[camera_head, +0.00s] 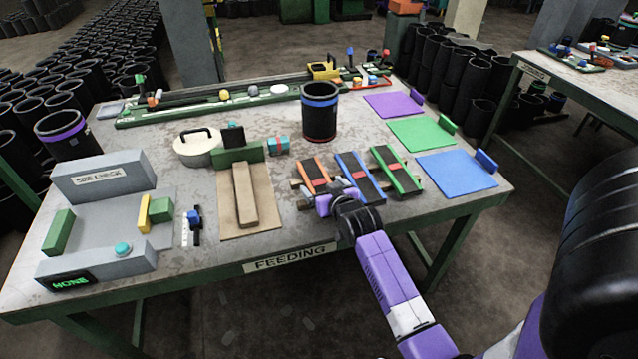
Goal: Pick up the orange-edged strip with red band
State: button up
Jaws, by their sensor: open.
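The orange-edged strip (312,169) is dark with a red band across its middle. It lies leftmost of three strips on a low wooden support, on the right half of the table. A blue-edged strip (352,166) and a green-edged strip (389,160) lie to its right. My gripper (318,194) is open, over the near end of the orange-edged strip and close to the blue-edged one. It hides part of the near ends. I cannot tell whether it touches either strip or how high it is.
A black cylinder with a blue band (319,112) stands behind the strips. Purple (393,104), green (420,133) and blue (457,175) mats lie to the right. A beige board with a block (259,222) and a grey size-check fixture (103,177) are left. The front table edge is near.

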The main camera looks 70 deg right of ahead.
jog(key=shift+x, duration=1)
jog(key=c, duration=1.5)
jog(key=shift+r, duration=0.15)
